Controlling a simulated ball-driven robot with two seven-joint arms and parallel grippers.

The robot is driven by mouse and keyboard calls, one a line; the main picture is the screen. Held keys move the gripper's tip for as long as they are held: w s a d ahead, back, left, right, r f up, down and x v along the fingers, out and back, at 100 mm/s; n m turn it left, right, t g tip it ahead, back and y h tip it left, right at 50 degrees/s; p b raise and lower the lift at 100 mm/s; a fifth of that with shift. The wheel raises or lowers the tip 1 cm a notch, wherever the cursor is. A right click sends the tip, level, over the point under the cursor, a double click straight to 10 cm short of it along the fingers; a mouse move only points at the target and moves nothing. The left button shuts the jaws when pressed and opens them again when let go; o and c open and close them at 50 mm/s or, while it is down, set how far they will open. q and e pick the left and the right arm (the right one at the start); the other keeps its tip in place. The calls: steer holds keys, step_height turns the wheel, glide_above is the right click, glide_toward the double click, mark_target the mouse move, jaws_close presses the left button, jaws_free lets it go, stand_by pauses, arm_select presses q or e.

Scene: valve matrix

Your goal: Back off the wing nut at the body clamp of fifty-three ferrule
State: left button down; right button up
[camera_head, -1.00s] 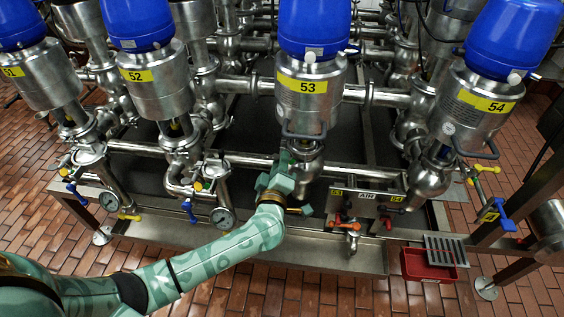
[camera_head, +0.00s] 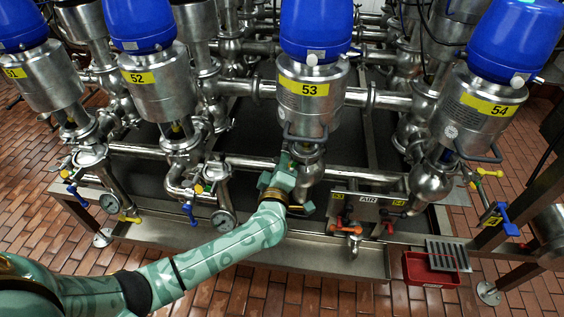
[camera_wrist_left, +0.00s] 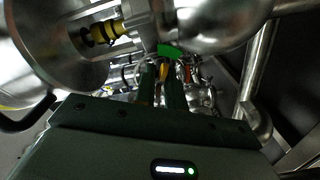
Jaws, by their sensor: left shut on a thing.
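Valve 53 (camera_head: 312,95), with a blue top and a yellow number label, stands in the middle of the head view. My left gripper (camera_head: 285,168) is at the left side of its lower body, by the clamp. In the left wrist view the two dark fingers of the left gripper (camera_wrist_left: 164,72) point away, close together, shut at the clamp. A small bright green piece (camera_wrist_left: 170,50) shows at the fingertips, probably the wing nut. The clamp itself is mostly hidden behind the gripper in the head view. My right gripper is not in view.
Valves 52 (camera_head: 155,85) and 54 (camera_head: 480,110) flank valve 53. A panel marked AIR (camera_head: 367,201) with small red and black handles is to the lower right. A red bin (camera_head: 430,270) sits on the floor. Steel pipes crowd the area behind.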

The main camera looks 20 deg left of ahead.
arm_select(q)
steer(key=n, duration=0.5)
steer(key=shift+f+n, duration=0.1)
steer(key=shift+n, duration=0.2)
steer(key=n, duration=0.5)
steer(key=n+b, duration=0.1)
steer(key=n, duration=0.5)
steer(key=shift+s+f, duration=0.1)
steer(key=n+b, duration=0.2)
steer(key=n, duration=0.3)
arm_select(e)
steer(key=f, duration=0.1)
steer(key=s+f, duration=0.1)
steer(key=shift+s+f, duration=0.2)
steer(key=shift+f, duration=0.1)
arm_select(q)
steer(key=shift+n, duration=0.3)
steer(key=c, duration=1.6)
jaws_free()
steer(key=shift+r, duration=0.2)
